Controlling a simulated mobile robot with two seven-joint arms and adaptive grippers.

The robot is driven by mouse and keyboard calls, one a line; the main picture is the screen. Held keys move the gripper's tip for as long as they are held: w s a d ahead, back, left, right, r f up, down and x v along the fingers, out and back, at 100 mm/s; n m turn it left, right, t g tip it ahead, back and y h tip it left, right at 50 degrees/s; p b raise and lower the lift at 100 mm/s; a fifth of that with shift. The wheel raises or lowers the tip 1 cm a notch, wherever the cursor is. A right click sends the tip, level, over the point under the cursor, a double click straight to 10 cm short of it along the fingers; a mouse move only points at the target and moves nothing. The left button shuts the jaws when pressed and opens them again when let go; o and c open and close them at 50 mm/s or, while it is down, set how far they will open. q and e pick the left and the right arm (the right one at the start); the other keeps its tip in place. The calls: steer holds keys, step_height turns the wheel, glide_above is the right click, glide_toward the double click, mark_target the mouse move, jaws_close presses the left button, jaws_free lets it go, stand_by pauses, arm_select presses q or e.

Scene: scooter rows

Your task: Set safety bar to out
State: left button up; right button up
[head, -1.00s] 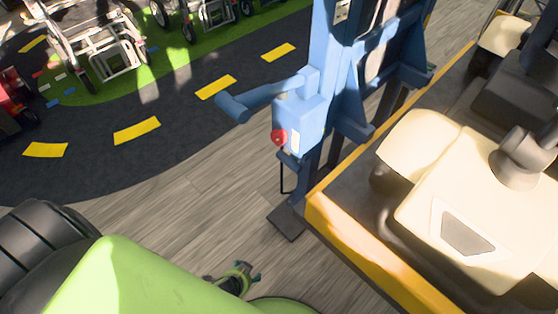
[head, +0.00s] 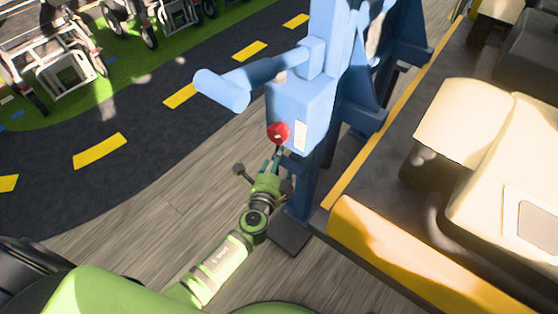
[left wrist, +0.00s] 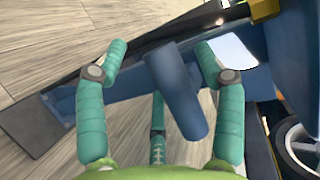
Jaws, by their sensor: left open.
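The blue safety bar (head: 240,80) juts out to the left from the blue post (head: 325,60) in the head view, its rounded end towards the left. A blue box (head: 305,110) with a red knob (head: 278,132) sits below it on the post. My left gripper (head: 276,157) is open just below the red knob in that picture. In the left wrist view, the teal fingers (left wrist: 160,55) are spread on both sides of a blue rounded bar (left wrist: 178,95). It looks apart from the fingers, but I cannot tell which part of the machine it is. My right gripper is not in view.
A yellow and cream vehicle (head: 395,245) stands close on the right of the post. The grey wooden floor (head: 150,225) is free on the left. A dark track with yellow dashes (head: 100,150) and several wheeled frames (head: 60,75) lie further back.

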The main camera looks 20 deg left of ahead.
arm_select(q)
steer(key=shift+w+f, duration=0.15)
steer(key=shift+w, duration=0.6)
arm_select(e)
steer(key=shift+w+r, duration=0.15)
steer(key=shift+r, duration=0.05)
arm_select(q)
jaws_close()
steer(key=shift+s+a+f, duration=0.1)
steer(key=shift+s+a, duration=0.1)
steer(key=shift+s, duration=0.15)
steer(key=s+a, duration=0.2)
steer(key=s, duration=0.4)
steer(key=shift+s+a+b, duration=0.2)
steer(key=shift+s+b, duration=0.15)
steer(key=shift+b, duration=0.05)
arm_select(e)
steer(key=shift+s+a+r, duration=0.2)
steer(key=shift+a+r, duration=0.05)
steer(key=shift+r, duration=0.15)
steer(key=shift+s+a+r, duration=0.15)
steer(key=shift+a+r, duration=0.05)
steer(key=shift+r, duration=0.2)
arm_select(q)
steer(key=shift+f, duration=0.1)
